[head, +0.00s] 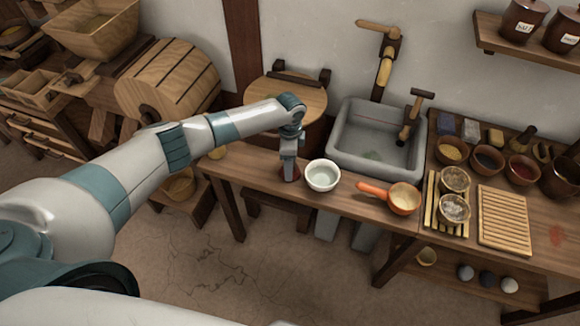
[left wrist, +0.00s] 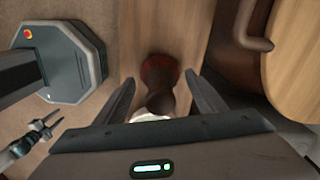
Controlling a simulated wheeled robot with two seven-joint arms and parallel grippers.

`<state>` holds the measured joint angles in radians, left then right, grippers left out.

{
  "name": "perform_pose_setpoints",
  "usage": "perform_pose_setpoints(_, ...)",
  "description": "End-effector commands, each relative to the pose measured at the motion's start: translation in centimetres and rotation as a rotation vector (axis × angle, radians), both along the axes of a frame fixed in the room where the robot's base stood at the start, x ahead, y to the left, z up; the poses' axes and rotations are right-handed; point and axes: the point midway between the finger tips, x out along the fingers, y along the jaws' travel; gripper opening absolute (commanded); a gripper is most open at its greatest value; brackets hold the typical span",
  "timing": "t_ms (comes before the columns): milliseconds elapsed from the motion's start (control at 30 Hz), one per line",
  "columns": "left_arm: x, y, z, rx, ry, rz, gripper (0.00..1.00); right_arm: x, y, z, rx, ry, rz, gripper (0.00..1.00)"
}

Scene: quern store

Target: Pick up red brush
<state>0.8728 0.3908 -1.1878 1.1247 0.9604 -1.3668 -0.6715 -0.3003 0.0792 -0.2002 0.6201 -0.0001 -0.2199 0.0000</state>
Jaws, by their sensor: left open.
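The red brush (left wrist: 158,68) stands on the wooden bench in the left wrist view, with a round red end and a dark handle (left wrist: 160,100) rising toward the camera. In the head view only its red lower part (head: 290,174) shows below my left gripper (head: 289,152). My left gripper (left wrist: 163,90) is open, with one finger on each side of the handle; I cannot tell whether either touches it. My right gripper (left wrist: 48,127) seems to show small at the lower left of the wrist view, its jaws too small to judge.
A pale bowl (head: 323,175) stands close to the right of the brush. An orange-handled pan (head: 403,199) lies farther right, and a stone sink (head: 345,150) is behind. A round-topped wooden tub (head: 262,97) stands behind the bench. The bench's front edge is near the brush.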

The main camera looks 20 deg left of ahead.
Motion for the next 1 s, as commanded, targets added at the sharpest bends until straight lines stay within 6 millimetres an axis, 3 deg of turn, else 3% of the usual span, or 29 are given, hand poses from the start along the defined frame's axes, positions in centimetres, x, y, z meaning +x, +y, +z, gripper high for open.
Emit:
perform_pose_setpoints(200, 0.0, 0.0, 0.0, 0.0, 0.0, 0.0, 0.62, 0.0, -0.1, 0.0, -0.001, 0.0, 0.0, 0.38)
perform_pose_setpoints(400, 0.0, 0.0, 0.0, 0.0, 0.0, 0.0, 0.19, 0.0, -0.1, 0.0, -0.001, 0.001, 0.0, 0.38)
perform_pose_setpoints(733, 0.0, 0.0, 0.2, 0.0, 0.0, 0.0, 0.17, 0.0, -0.1, -0.1, -0.001, 0.001, 0.0, 0.38)
perform_pose_setpoints(867, 0.1, 0.0, 0.9, 0.0, 0.0, 0.0, 0.0, 0.0, -0.1, -0.4, -0.001, 0.001, 0.0, 0.38)
perform_pose_setpoints(1000, 0.1, 0.1, 2.4, 0.0, -0.003, 0.0, 0.0, 0.0, -0.1, -0.9, -0.001, 0.001, 0.0, 0.38)
